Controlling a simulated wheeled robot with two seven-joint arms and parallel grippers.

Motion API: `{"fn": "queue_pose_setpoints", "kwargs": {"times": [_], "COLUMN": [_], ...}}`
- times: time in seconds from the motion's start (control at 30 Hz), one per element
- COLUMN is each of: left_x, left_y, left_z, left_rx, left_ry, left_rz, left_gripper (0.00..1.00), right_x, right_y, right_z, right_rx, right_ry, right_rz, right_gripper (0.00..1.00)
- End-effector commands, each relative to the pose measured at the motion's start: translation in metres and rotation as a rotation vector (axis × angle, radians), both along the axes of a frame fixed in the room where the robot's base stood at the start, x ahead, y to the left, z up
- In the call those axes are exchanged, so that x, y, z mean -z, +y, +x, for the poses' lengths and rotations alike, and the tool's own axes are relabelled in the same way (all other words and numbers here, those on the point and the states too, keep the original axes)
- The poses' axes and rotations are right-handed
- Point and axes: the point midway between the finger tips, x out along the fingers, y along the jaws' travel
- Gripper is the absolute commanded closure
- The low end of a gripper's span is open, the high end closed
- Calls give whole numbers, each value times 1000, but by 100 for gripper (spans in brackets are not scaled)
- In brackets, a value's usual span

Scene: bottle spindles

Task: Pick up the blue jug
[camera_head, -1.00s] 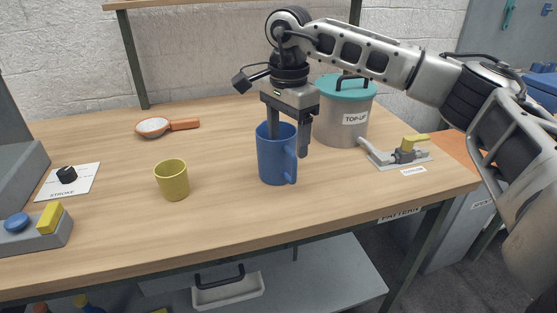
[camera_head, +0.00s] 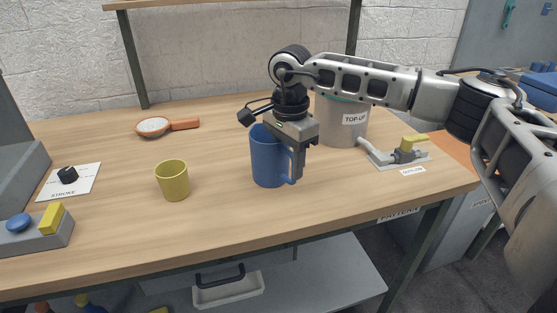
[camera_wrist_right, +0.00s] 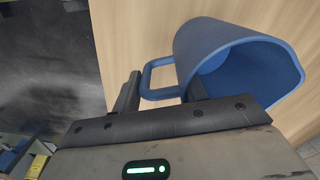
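The blue jug (camera_head: 268,160) stands on the wooden table, its handle (camera_head: 292,168) facing right and toward the front. My right gripper (camera_head: 291,158) is lowered over the handle side of the jug. One finger shows just right of the handle; the other is largely hidden by the jug. In the right wrist view, the gripper (camera_wrist_right: 162,90) is open, with its fingers apart and the handle (camera_wrist_right: 158,78) showing between them. The jug (camera_wrist_right: 225,60) shows its open mouth beside the right-hand finger. Contact cannot be made out. My left gripper is out of view.
A yellow cup (camera_head: 172,181) stands left of the jug. The grey TOP-UP canister (camera_head: 342,128) is close behind the gripper. A clamp with a yellow handle (camera_head: 408,149) lies to the right. A scoop (camera_head: 155,126) lies at back left. The table in front is clear.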

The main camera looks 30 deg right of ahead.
Motion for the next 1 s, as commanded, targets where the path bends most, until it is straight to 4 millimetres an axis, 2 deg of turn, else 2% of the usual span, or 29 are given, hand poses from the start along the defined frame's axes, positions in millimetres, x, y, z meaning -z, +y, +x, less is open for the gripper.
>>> {"fn": "queue_pose_setpoints", "kwargs": {"times": [0.37,0.57,0.7,0.97,1.0], "left_x": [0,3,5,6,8], "left_y": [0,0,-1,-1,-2], "left_z": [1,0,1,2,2], "left_rx": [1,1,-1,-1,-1], "left_ry": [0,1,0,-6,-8], "left_rz": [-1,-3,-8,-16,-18], "left_gripper": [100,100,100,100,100], "right_x": [-1,-13,-36,-93,-96], "right_y": [0,0,2,30,37], "right_z": [0,1,-2,-43,-52], "right_rx": [0,0,-2,-6,-8], "right_ry": [0,-3,-4,-6,-4], "right_rz": [-1,0,2,-1,0], "right_gripper": [92,92,92,92,92]}}
